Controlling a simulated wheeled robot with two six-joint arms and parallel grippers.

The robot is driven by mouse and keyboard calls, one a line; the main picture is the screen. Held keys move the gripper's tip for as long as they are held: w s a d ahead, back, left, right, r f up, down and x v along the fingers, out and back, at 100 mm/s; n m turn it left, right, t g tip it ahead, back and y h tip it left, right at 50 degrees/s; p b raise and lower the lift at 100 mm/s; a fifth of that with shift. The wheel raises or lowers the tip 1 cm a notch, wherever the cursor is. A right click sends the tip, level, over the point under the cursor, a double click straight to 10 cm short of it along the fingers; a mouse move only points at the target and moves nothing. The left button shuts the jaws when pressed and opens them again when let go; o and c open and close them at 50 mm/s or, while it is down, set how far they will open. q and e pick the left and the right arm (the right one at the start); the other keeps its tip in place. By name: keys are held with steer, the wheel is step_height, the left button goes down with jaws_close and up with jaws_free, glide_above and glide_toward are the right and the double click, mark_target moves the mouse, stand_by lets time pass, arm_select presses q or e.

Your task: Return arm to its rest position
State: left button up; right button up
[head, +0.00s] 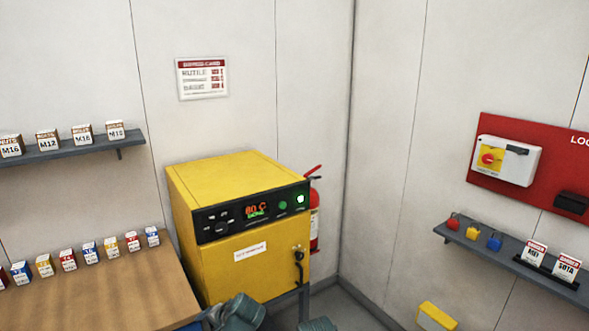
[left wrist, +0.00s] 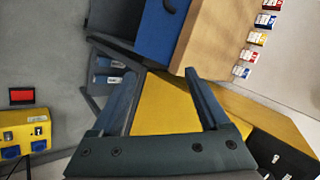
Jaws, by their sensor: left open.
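My left gripper (left wrist: 160,74) shows in the left wrist view with its two dark fingers spread apart. Nothing is held between them. Behind the fingers is the yellow oven (left wrist: 165,112), seen at an angle. In the head view, dark teal parts of my arm (head: 238,312) show at the bottom edge, in front of the oven's lower part. My right gripper is in neither view.
The yellow oven (head: 235,185) stands in the corner, beside a wooden-topped bench (head: 110,290) with small boxes. A red extinguisher (head: 314,220) is behind it. Shelves hang on the left (head: 75,147) and right (head: 510,262). A yellow socket box (left wrist: 22,137) shows at lower left.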

arm_select(q)
steer(key=s+d+f+n+g+h, duration=0.45)
steer(key=s+d+f+h, duration=0.2)
steer(key=s, duration=0.25)
steer(key=s+d+m, duration=0.3)
steer(key=s+d, duration=0.2)
steer(key=d, duration=0.5)
steer(key=shift+s+d+r+g+y, duration=0.3)
steer(key=shift+r+g+y, duration=0.05)
steer(key=shift+r, duration=0.05)
steer(key=shift+c, duration=0.3)
